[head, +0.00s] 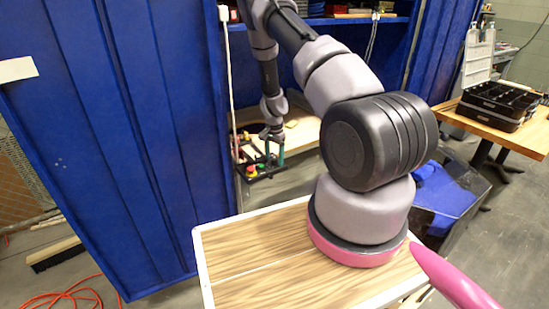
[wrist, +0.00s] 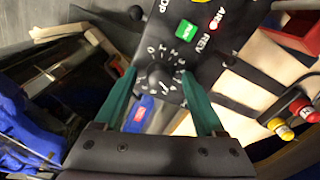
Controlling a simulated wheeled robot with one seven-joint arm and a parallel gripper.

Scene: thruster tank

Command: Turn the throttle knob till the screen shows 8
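The throttle knob (wrist: 159,78) is a round black knob with a white pointer line, on a black panel (wrist: 222,52) with white dial numbers around it. My gripper (wrist: 158,73) has two teal fingers, open, one on each side of the knob. A gap shows between each finger and the knob. In the head view my gripper (head: 274,157) reaches down at the control box (head: 257,168); the knob cannot be made out there. A green rectangle (wrist: 187,30) with a small white mark sits above the knob. I cannot read a number on any screen.
The panel carries "ARM" and "REV" lettering and a yellow part at the wrist view's top edge. Red and yellow connectors (wrist: 295,118) lie at the right. Blue cabinet walls (head: 120,120) flank the bench opening. A wooden table (head: 250,240) stands in front.

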